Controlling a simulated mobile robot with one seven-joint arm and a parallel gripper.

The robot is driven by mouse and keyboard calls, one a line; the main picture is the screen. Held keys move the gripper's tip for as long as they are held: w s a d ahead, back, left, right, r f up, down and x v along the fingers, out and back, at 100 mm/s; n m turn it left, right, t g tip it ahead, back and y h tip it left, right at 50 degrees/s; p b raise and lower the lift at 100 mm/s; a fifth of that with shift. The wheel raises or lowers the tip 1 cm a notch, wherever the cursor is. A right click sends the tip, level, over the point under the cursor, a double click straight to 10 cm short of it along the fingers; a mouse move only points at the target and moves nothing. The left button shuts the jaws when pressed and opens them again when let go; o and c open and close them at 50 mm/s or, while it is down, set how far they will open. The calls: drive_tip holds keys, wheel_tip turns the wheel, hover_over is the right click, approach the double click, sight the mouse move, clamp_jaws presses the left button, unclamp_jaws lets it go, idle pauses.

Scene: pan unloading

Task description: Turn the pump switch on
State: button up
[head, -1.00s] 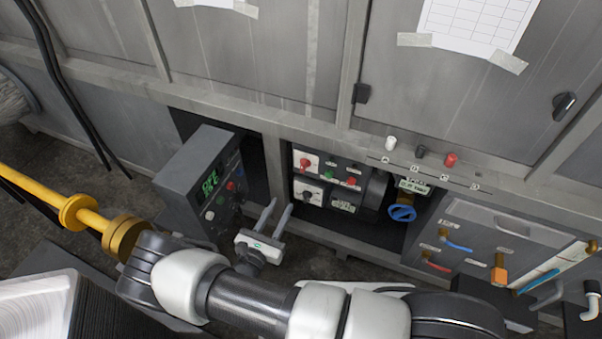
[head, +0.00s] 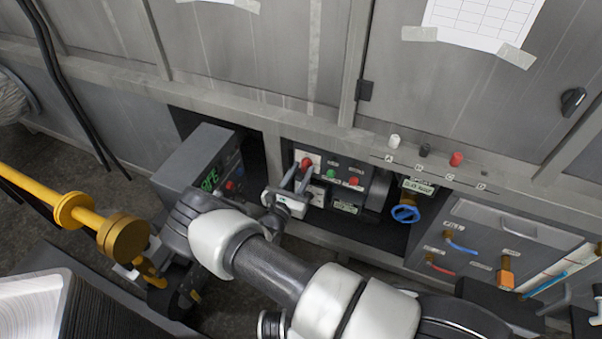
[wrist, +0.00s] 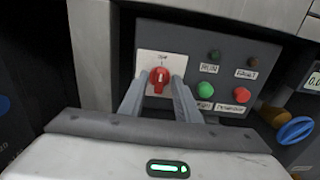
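A red rotary switch on a white plate, taken as the pump switch (head: 307,162), is at the upper left of a dark control panel (head: 342,167) in the low opening. In the wrist view the red switch (wrist: 159,77) stands roughly upright, with small lettering above it. My gripper (head: 301,171) is open in front of the panel. In the wrist view its fingers (wrist: 161,84) are apart, one at each side of the switch, with a gap showing. I cannot tell whether either finger touches it. The lower white plate on the panel is mostly hidden behind my gripper.
A green button (wrist: 204,89) and a red button (wrist: 240,95) sit right of the switch. A blue valve wheel (head: 405,214) is to the right, and a yellow pipe (head: 75,210) at the left.

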drive_tip(key=shift+c, duration=0.2)
clamp_jaws()
drive_tip(key=shift+m, duration=0.3)
drive_tip(key=m+p, duration=0.2)
drive_tip(key=m, duration=0.4)
drive_tip(key=shift+d, duration=0.1)
drive_tip(key=m+p, duration=0.1)
drive_tip(key=m, duration=0.4)
drive_tip(key=shift+s+f+m+p, duration=0.1)
drive_tip(key=shift+m+p, duration=0.25)
drive_tip(key=shift+m, duration=0.05)
drive_tip(key=m+p, duration=0.1)
drive_tip(key=m, duration=0.4)
drive_tip(key=shift+f+p, duration=0.15)
drive_tip(key=shift+p, duration=0.2)
drive_tip(key=shift+m, duration=0.4)
